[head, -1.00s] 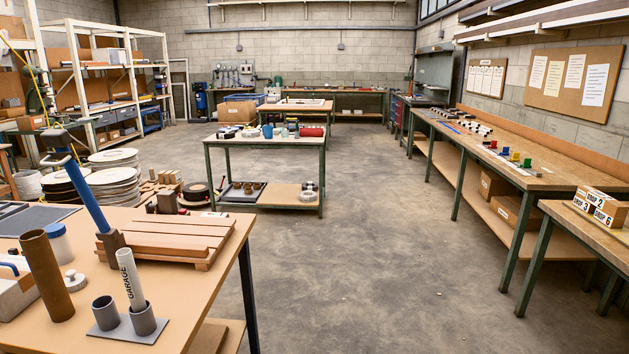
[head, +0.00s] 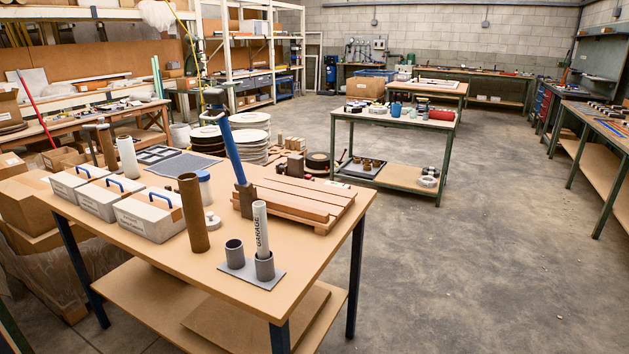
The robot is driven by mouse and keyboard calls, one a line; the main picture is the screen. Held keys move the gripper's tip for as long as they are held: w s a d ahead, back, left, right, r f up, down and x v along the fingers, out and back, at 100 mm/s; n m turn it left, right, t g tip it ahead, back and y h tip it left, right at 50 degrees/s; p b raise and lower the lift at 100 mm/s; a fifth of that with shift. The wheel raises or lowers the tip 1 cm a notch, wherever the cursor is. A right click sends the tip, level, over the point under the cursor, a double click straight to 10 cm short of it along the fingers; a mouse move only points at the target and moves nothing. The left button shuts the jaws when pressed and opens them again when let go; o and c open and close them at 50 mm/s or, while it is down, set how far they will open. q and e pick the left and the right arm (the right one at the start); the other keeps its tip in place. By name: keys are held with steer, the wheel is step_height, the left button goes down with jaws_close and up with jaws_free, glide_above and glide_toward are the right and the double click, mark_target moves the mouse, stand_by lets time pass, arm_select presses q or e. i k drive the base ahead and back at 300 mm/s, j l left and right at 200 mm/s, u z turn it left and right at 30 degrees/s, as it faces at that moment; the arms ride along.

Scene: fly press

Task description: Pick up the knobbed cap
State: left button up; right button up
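A small pale grey round piece (head: 212,220) lies on the near wooden table (head: 255,294). It has a raised part on top and looks like the knobbed cap, but it is too small to be sure. It sits just right of a tall brown tube (head: 194,212) and in front of a jar with a blue lid (head: 204,188). The tube and jar stand close to it. Neither of my grippers is in view.
A grey plate with two short cups (head: 235,253) and a white GARAGE tube (head: 261,230) stands at the table's front. Grey boxes with blue handles (head: 149,216) stand left. A slatted wooden stand (head: 300,198) lies right. The floor at right (head: 480,270) is clear.

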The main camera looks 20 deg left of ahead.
mark_target(214, 222)
steer(key=k+u, duration=0.2)
steer(key=u, duration=1.1)
